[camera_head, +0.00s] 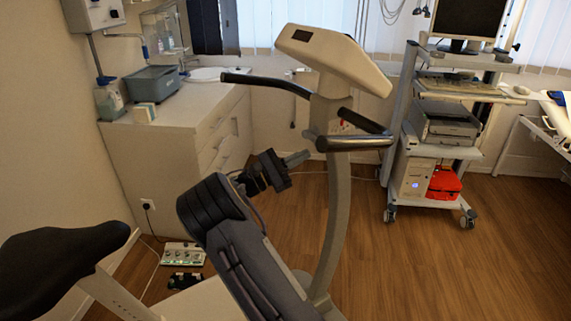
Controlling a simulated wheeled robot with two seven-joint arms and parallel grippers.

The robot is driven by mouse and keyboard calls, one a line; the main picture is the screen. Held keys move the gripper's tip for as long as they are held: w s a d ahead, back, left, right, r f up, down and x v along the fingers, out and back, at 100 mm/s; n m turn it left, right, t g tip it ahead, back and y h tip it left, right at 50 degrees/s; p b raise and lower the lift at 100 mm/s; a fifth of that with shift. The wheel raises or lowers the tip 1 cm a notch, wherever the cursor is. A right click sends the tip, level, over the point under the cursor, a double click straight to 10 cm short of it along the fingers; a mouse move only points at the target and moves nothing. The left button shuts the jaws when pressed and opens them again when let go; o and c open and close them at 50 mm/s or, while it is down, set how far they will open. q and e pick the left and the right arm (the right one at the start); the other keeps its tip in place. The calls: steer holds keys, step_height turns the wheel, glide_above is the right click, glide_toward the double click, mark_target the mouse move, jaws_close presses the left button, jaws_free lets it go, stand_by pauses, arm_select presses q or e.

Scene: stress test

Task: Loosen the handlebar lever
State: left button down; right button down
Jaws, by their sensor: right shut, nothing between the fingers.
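The exercise bike's handlebar (355,143) is mounted on a pale upright post (336,200), below a pale console (334,60). A small dark part, possibly the lever, sticks out at the left of the post beside the lower grip (309,135); its exact shape is too small to tell. My right gripper (302,157) is at the end of my dark arm, left of the post and a little below the lower grip. Its grey fingers are shut, empty, and point right toward the post. They appear apart from it. My left gripper is not in view.
The black bike saddle (65,262) is at lower left. A white cabinet (175,145) with a grey tub (151,84) stands behind. A wheeled equipment cart (440,130) stands at right. Wooden floor (430,270) is open at lower right.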

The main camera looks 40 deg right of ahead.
steer(key=shift+s+d+r, duration=0.2)
steer(key=shift+s+r, duration=0.05)
steer(key=shift+r, duration=0.2)
steer(key=shift+s+d+r, duration=0.15)
steer(key=shift+s+r, duration=0.1)
steer(key=shift+r, duration=0.15)
steer(key=shift+s+d+r+n+t+p, duration=0.15)
steer(key=shift+r+n+t+p, duration=0.4)
steer(key=shift+p, duration=0.7)
steer(key=shift+s+r, duration=0.1)
